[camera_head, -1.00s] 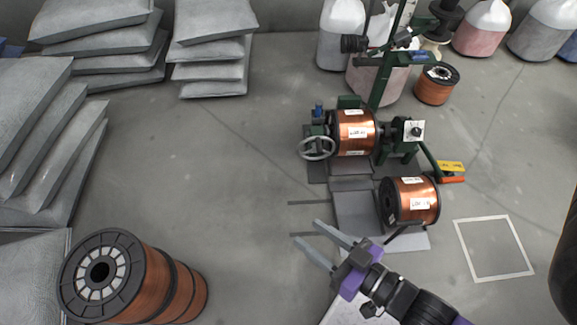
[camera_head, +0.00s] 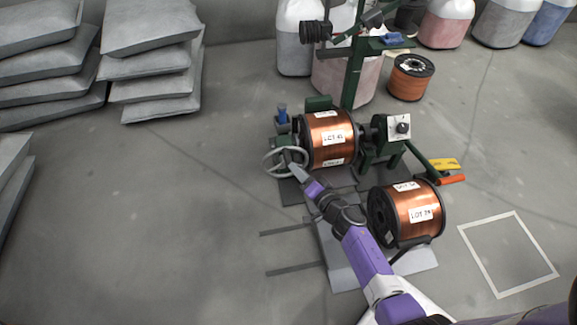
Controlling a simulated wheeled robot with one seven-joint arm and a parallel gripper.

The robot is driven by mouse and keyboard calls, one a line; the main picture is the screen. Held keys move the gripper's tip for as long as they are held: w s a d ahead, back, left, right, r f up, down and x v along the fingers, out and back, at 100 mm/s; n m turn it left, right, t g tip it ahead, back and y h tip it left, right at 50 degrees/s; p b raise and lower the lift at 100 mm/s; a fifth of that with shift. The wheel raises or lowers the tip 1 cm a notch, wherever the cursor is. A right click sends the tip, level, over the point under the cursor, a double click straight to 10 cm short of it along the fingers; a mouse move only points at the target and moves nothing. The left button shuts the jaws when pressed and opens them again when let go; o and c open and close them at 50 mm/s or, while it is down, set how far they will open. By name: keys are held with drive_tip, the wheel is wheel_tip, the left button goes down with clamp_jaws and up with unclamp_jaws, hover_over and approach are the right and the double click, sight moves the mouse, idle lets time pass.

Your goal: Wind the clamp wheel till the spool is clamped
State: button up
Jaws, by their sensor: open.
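The clamp wheel (camera_head: 271,168) is a grey spoked handwheel at the left end of the green winding stand (camera_head: 353,75). Whether the spool is gripped tight cannot be seen. My gripper (camera_head: 292,163) is at the wheel's right part, its fingers overlapping the rim in the picture. The fingers are seen nearly end-on, and contact with the rim cannot be told. They hold nothing that I can make out.
A second copper spool (camera_head: 415,212) rests on a grey ramp (camera_head: 342,262) in front of the stand. A yellow block (camera_head: 445,164) and an orange handle (camera_head: 451,180) lie right. Another spool (camera_head: 411,78) stands behind. Grey sacks (camera_head: 150,50) are stacked left.

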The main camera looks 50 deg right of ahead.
sight(288, 160)
drive_tip(key=b+x, duration=0.4)
drive_tip(key=x, duration=0.3)
drive_tip(key=shift+a+f, duration=0.1)
drive_tip(key=shift+f, duration=0.05)
drive_tip(key=shift+w, duration=0.4)
clamp_jaws()
idle(0.9)
